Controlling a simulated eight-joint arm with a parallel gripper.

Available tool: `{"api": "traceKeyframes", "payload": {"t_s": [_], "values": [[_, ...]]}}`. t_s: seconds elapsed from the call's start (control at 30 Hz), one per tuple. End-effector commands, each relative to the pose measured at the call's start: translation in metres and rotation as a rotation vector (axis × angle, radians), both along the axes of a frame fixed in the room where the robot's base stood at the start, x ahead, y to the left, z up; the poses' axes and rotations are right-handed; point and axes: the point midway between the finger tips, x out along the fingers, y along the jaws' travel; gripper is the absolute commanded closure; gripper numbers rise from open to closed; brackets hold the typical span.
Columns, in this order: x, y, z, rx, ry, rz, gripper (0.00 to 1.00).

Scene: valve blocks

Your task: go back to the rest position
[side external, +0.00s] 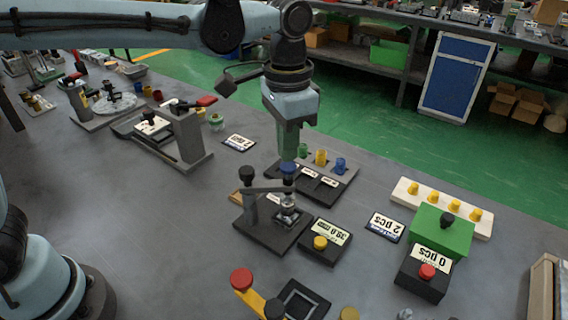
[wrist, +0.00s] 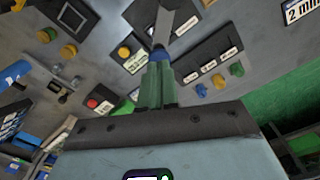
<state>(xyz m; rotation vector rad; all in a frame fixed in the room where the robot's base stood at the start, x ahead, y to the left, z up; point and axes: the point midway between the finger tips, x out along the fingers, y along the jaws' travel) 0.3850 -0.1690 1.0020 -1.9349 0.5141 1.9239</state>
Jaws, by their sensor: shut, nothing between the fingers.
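My gripper (side external: 288,157) hangs pointing down over the middle of the grey table, its green fingers together with nothing between them. In the wrist view the shut fingers (wrist: 157,68) show at the centre. The blue knob also shows just beyond the fingertips in the wrist view (wrist: 160,52). I cannot tell whether the tips touch it. No rest position is marked in view.
Behind the fixture is a dark block (side external: 340,185) with coloured parts. To the right are a display box with a yellow button (side external: 320,243), a green box (side external: 441,232) and a white tray of yellow parts (side external: 484,229). A grey clamp fixture (side external: 193,140) stands left.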

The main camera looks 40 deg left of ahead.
Motion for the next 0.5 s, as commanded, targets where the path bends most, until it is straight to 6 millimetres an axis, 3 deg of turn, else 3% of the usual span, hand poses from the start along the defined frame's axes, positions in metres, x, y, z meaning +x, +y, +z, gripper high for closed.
{"api": "traceKeyframes", "payload": {"t_s": [0.17,0.5], "values": [[-0.008,0.025,0.006,-0.025,-0.062,0.061,1.0],[-0.046,0.103,0.004,-0.106,-0.306,0.277,1.0]]}}
